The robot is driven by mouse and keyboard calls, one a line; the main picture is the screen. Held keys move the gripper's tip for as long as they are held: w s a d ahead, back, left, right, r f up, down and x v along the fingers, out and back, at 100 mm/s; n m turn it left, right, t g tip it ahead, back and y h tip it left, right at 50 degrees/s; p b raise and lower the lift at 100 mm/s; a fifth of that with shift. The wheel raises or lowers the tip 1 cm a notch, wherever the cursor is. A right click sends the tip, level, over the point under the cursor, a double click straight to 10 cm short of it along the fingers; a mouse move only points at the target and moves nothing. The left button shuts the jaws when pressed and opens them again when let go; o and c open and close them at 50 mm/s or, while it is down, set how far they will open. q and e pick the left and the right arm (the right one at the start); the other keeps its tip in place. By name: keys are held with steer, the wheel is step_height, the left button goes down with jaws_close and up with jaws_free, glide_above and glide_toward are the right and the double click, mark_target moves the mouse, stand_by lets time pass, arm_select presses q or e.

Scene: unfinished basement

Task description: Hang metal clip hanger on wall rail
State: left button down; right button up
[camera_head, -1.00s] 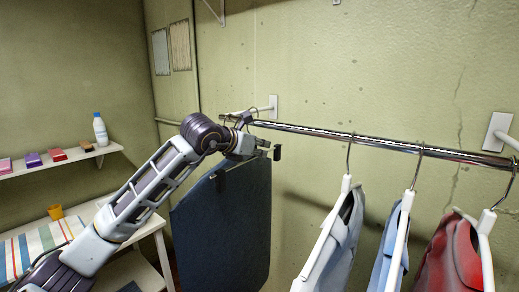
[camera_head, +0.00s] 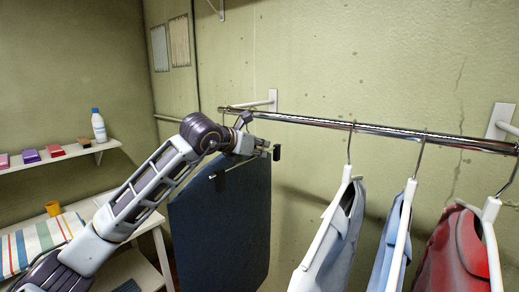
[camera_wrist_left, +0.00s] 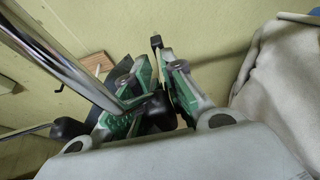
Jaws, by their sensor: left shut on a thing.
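The wall rail (camera_head: 330,124) is a chrome bar running across the head view. It also shows at upper left in the left wrist view (camera_wrist_left: 62,58). My left gripper (camera_head: 250,145) is just below the rail's left end, shut on the metal clip hanger (camera_head: 243,166). The hanger's two black clips (camera_head: 277,152) show right and lower left of the gripper. Its hook (camera_head: 243,119) stands up at the rail; I cannot tell whether it rests on it. In the wrist view, the green-padded fingers (camera_wrist_left: 150,105) close around a dark part. My right gripper is out of view.
A dark blue panel (camera_head: 225,225) is below and behind the hanger. White hangers with a grey (camera_head: 340,240), a blue (camera_head: 388,255) and a red garment (camera_head: 452,250) hang to the right. White brackets hold the rail. A shelf (camera_head: 60,157) and table are left.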

arm_select(q)
steer(key=c, duration=1.4)
jaws_free()
steer(key=shift+o, duration=0.2)
steer(key=shift+s, duration=0.1)
steer(key=shift+v, duration=5.95)
